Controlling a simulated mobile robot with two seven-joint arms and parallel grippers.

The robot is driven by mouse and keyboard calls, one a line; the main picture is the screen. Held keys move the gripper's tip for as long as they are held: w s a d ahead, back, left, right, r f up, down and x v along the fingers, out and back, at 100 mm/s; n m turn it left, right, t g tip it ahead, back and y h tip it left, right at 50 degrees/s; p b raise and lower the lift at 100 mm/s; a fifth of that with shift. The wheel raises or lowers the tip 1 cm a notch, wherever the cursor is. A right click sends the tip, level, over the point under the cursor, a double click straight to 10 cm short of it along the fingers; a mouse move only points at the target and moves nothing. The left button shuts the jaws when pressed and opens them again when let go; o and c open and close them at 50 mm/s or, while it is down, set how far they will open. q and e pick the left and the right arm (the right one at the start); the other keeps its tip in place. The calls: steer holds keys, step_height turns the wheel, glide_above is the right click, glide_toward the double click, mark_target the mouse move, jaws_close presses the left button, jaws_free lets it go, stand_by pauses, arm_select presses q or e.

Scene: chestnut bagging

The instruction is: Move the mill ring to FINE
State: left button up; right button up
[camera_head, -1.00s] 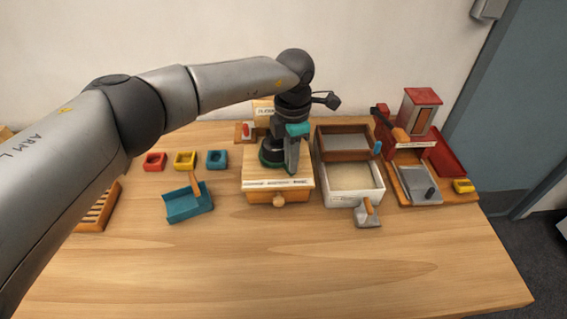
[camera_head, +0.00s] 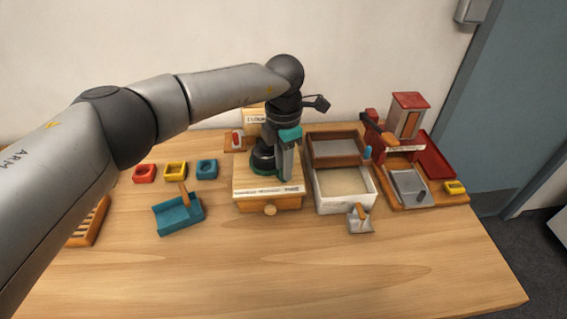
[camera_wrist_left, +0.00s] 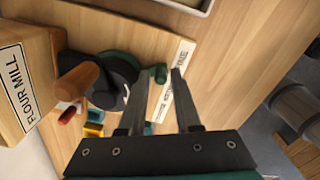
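The flour mill (camera_head: 268,203) is a pale wooden box with a setting label (camera_head: 268,190) along its front top edge. The label also shows in the left wrist view (camera_wrist_left: 172,82), with FINE at its upper end. The dark mill body sits in a green ring (camera_head: 254,173), partly hidden by my gripper. In the left wrist view, the ring's green peg (camera_wrist_left: 160,73) stands near the FINE end. My left gripper (camera_wrist_left: 161,72) points down there, its fingers apart on either side of the peg. I see no firm grip on it. My right gripper is not in view.
A sieve box (camera_head: 343,200) and a red-topped device (camera_head: 405,118) stand right of the mill. A teal scoop tray (camera_head: 178,216) and small red (camera_head: 144,173), yellow (camera_head: 175,170) and blue (camera_head: 207,168) holders lie left. The table front is clear.

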arm_select(q)
step_height(320, 180, up, 15)
steer(key=shift+r, duration=0.15)
stand_by(0.4)
